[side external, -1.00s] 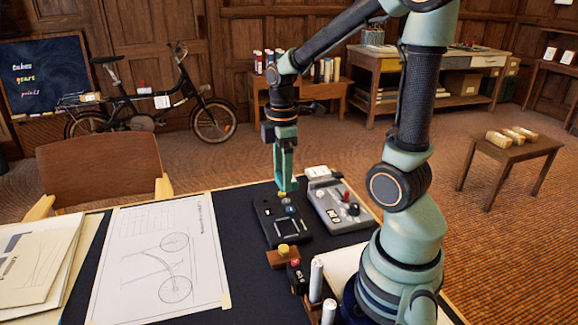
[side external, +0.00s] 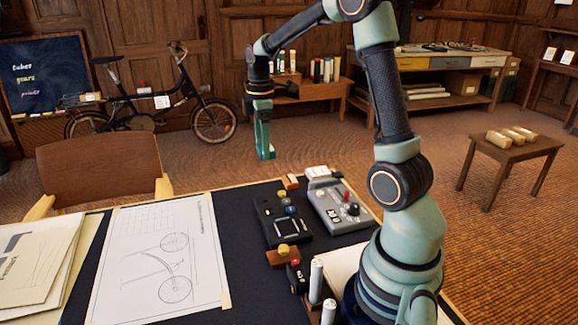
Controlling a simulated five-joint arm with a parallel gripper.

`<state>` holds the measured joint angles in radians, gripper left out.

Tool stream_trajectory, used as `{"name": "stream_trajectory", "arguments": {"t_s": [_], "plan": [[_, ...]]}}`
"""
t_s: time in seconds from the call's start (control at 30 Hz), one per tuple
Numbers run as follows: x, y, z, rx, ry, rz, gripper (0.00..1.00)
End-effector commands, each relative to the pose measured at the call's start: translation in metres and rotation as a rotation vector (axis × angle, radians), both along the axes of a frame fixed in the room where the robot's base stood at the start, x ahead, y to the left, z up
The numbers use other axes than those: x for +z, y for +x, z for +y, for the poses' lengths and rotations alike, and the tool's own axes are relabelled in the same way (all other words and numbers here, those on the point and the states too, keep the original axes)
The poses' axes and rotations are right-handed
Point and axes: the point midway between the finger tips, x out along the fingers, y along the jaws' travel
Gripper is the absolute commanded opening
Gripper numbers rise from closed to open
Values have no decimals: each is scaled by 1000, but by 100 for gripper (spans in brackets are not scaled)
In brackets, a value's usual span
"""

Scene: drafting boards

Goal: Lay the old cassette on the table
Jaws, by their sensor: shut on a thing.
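My gripper (side external: 266,155) hangs in the air, past the far edge of the table (side external: 240,192) in the picture, fingers pointing down. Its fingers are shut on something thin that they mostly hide. I cannot make out what it is, or whether it is the old cassette. No thing on the table plainly shows as a cassette. The dark table top is bare in a strip between the drawing sheet and the devices.
A dark device (side external: 281,231) with knobs and a grey device (side external: 336,207) with a red control lie side by side. A small orange-and-white thing (side external: 290,182) lies behind them. A drawing sheet (side external: 155,255) covers the left. White rolls (side external: 316,281) stand near my base.

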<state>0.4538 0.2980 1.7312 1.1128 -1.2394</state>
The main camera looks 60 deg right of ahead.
Motion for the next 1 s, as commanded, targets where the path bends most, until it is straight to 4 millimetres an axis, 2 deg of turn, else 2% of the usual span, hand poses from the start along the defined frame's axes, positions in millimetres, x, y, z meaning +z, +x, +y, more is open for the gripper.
{"name": "stream_trajectory", "arguments": {"t_s": [0.2,0.5,0.7,1.0], "plan": [[-45,34,-35,-2,2,4,16],[-99,59,-68,-1,1,2,16],[-113,63,-75,-1,-1,-1,16],[-128,63,-75,0,1,1,16]]}}
